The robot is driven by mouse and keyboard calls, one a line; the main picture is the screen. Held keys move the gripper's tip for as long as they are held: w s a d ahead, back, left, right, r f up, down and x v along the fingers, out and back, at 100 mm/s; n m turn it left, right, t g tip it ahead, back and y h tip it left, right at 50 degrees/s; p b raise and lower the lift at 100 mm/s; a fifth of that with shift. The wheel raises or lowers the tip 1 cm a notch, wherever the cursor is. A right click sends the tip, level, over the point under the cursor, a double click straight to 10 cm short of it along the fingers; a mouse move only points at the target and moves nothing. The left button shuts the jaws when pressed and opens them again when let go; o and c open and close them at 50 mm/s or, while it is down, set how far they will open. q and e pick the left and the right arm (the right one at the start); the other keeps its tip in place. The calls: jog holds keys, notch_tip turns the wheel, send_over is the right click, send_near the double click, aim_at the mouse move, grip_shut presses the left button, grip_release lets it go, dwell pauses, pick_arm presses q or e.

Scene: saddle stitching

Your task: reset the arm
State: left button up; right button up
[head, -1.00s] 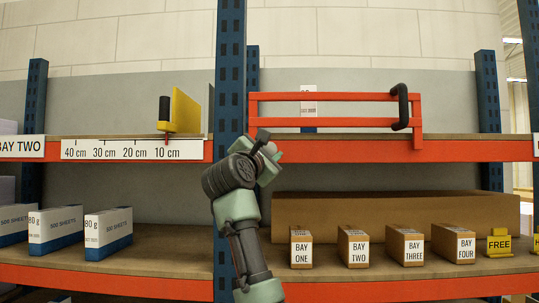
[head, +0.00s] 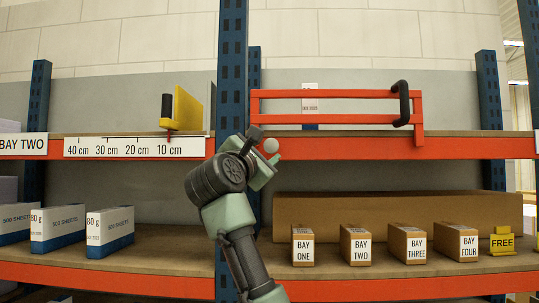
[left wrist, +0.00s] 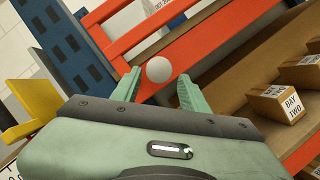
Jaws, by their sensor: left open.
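My left gripper (head: 267,150) is in front of the upper shelf edge, just right of the blue post. In the left wrist view its two green fingers (left wrist: 159,88) stand apart. A pale round ball or knob (left wrist: 159,69) shows between the fingertips; it also shows in the head view (head: 271,145). I cannot tell whether it touches the fingers or what it is fixed to. My right gripper is not in view.
A red barred gate (head: 335,119) with a black handle (head: 403,103) stands on the upper shelf. A blue post (head: 232,70) is close left of my gripper. A yellow plate (head: 186,110) stands farther left. Labelled bay boxes (head: 303,246) and paper packs (head: 110,230) sit on the lower shelf.

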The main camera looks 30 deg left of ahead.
pick_arm(q)
jog(key=v, duration=0.2)
jog(key=shift+s+d+f, duration=0.1)
jog(key=shift+s, duration=0.15)
